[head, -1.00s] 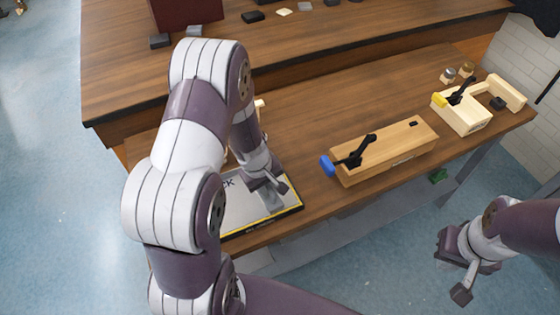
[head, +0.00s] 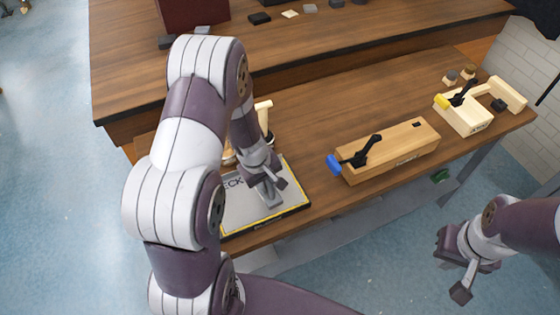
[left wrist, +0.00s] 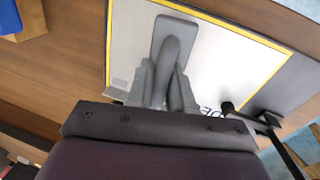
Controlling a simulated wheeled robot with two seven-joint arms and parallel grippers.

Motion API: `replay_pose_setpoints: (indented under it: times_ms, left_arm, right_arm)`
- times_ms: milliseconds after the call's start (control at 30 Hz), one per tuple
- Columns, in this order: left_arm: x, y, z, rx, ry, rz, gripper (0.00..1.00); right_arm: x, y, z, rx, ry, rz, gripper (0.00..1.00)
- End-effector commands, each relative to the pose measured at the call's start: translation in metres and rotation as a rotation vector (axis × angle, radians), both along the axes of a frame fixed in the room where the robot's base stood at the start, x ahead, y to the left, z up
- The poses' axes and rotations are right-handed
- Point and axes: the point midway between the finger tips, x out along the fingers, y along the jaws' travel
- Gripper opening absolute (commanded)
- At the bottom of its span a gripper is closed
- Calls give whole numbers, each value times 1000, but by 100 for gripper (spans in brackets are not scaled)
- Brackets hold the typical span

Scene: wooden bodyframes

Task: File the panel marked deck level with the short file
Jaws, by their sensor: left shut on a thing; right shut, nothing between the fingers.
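The panel marked DECK (head: 235,209) is a pale grey board with a yellow line and dark border, lying at the table's near left edge. It also fills much of the left wrist view (left wrist: 216,62), with part of its lettering hidden. My left gripper (head: 266,184) is over the panel, shut on a grey flat file with a raised grip (head: 271,199). In the left wrist view the file (left wrist: 174,38) lies over the panel's face; I cannot tell whether it touches. My right gripper (head: 454,267) is shut and empty, off the table's front at the right.
A long wooden block with a blue-handled clamp (head: 404,147) stands right of the panel. A smaller block with a yellow-handled clamp (head: 463,118) and two small jars (head: 451,78) stand at the far right. A light wooden handle (head: 263,108) shows behind my left arm.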

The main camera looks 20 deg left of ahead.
Motion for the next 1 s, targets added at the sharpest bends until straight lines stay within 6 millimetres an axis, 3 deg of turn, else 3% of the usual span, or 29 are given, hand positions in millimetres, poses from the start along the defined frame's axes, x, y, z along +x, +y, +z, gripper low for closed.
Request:
replay_pose_setpoints:
  times_ms: [33,533,1000]
  left_arm:
    - [0,0,9,-1,3,-1,0]
    - [4,2,52,-2,4,-6,0]
    - [2,0,54,-2,3,-8,0]
  right_arm:
    - [0,0,10,0,0,0,0]
    - [0,0,53,0,1,0,0]
    - [0,0,52,0,0,0,0]
